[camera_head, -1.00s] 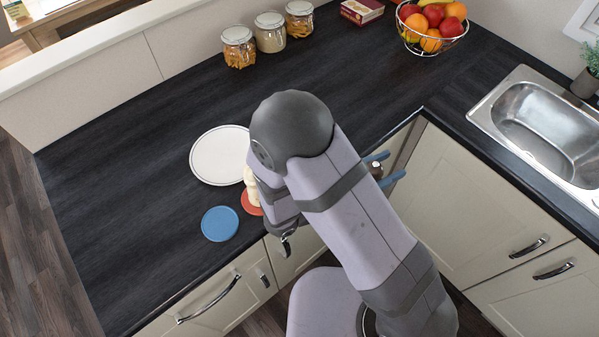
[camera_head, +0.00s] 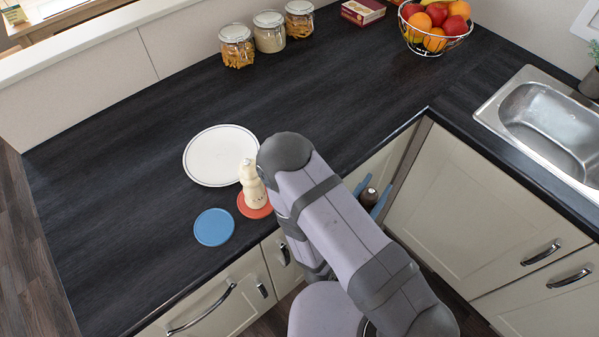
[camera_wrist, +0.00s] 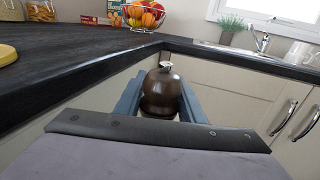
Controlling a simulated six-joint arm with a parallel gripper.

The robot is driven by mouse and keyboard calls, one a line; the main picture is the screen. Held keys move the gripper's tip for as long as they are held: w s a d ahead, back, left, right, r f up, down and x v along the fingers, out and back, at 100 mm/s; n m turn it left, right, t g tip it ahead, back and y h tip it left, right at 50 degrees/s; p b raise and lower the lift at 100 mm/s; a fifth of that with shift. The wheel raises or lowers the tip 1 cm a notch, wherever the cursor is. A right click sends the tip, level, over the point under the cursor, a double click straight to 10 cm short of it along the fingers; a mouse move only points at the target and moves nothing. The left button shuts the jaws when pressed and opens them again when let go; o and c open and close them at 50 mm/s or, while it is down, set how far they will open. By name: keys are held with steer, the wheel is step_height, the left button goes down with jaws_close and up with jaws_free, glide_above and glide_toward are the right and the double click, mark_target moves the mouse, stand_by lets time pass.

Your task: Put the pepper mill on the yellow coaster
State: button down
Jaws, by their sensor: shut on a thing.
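The pepper mill is a dark brown, rounded body with a silver knob on top; in the wrist view the mill (camera_wrist: 161,92) stands upright between my blue fingers. In the head view only the small brown top of the mill (camera_head: 369,197) shows. My gripper (camera_head: 372,198) is shut on it, in front of the cupboard doors and off the counter's edge; in the wrist view the gripper (camera_wrist: 160,100) has a finger on each side of it. A yellow disc, likely the yellow coaster (camera_wrist: 7,54), is cut off at the wrist view's left edge. I cannot see it in the head view; my arm may hide it.
A cream mill-shaped thing (camera_head: 250,183) stands on a red coaster (camera_head: 256,211). A blue coaster (camera_head: 214,227) and a white plate (camera_head: 213,157) are close by. Jars (camera_head: 269,31), a fruit bowl (camera_head: 436,45) and the sink (camera_head: 545,125) are farther off. The counter's left is clear.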

steer(key=s+d+f+m+g+h+b, duration=0.1)
steer(key=s+d+m+g+h+b, duration=0.2)
steer(key=s+d+m+g+h, duration=0.9)
steer(key=s+a+f+m+g+y, duration=0.1)
steer(key=s+a+m+g+y, duration=0.2)
steer(key=s+m+g+y, duration=0.65)
steer(key=s+a+f+m+g+y, duration=0.2)
steer(key=s+a+m+g+y, duration=0.2)
steer(key=m+g+y, duration=0.6)
steer(key=w+a+m+y, duration=0.5)
steer(key=w+a+y, duration=0.1)
steer(key=a+y, duration=0.55)
steer(key=w+a+r+m+t+y+p, duration=0.35)
steer(key=a+r+t+p, duration=0.2)
steer(key=a+r, duration=0.6)
steer(key=w+a+r+m+t+y+p, duration=0.35)
steer(key=a+r+m+t+p, duration=0.35)
steer(key=r, duration=0.8)
steer(key=w+d+r+m+t+b, duration=0.1)
steer(key=w+m+t+b, duration=0.15)
steer(key=w+t, duration=0.35)
steer(key=w+d+r+m+t+b, duration=0.2)
steer(key=w+t+b, duration=0.15)
steer(key=w, duration=0.55)
step_height(320, 180, down, 10)
steer(key=p, duration=0.1)
steer(key=shift+s+a, duration=0.15)
steer(key=shift+s, duration=0.05)
